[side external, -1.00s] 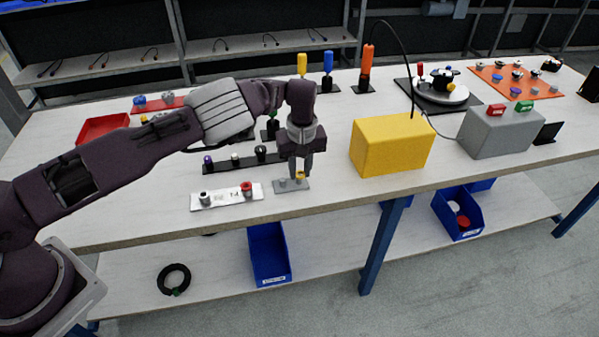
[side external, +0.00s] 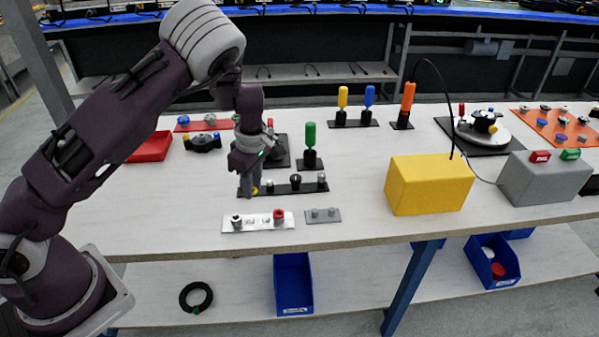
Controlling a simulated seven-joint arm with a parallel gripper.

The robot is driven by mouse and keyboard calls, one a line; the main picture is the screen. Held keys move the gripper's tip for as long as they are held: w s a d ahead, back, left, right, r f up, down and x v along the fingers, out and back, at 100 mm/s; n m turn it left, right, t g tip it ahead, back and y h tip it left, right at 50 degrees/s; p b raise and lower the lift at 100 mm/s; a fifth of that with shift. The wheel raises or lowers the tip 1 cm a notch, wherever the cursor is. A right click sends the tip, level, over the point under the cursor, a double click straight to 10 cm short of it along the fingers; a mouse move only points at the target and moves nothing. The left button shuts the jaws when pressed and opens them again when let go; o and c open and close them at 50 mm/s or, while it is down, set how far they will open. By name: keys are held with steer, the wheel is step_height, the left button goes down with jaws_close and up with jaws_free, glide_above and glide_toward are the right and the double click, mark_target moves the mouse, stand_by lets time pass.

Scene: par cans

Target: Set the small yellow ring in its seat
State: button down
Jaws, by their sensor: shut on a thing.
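My gripper (side external: 249,191) points down at the left end of the black strip (side external: 308,189). It is shut on the small yellow ring (side external: 256,190), of which only a bit shows between the fingertips. I cannot tell whether the ring touches the strip or hangs just above it. The strip carries a row of small posts and rings, white, black and grey, to the right of my gripper.
A white plate (side external: 259,226) with a dark-and-white piece and a red piece lies just in front. A green-handled tool (side external: 311,143) stands behind the strip. A yellow box (side external: 429,184) stands to the right, a red tray (side external: 150,148) at back left. Bare table lies between plate and box.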

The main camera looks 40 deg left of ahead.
steer(key=shift+s+a+f+n, duration=0.35)
steer(key=shift+s+f, duration=0.45)
steer(key=shift+f, duration=0.25)
steer(key=shift+s+a+f+n, duration=0.3)
steer(key=shift+s+f, duration=0.55)
steer(key=shift+f, duration=0.2)
steer(key=shift+s+a+f+n, duration=0.35)
steer(key=shift+s+f, duration=0.45)
steer(key=shift+f, duration=0.25)
steer(key=shift+d, duration=0.1)
steer(key=c, duration=1.5)
jaws_free()
steer(key=o, duration=0.6)
steer(key=shift+c, duration=0.2)
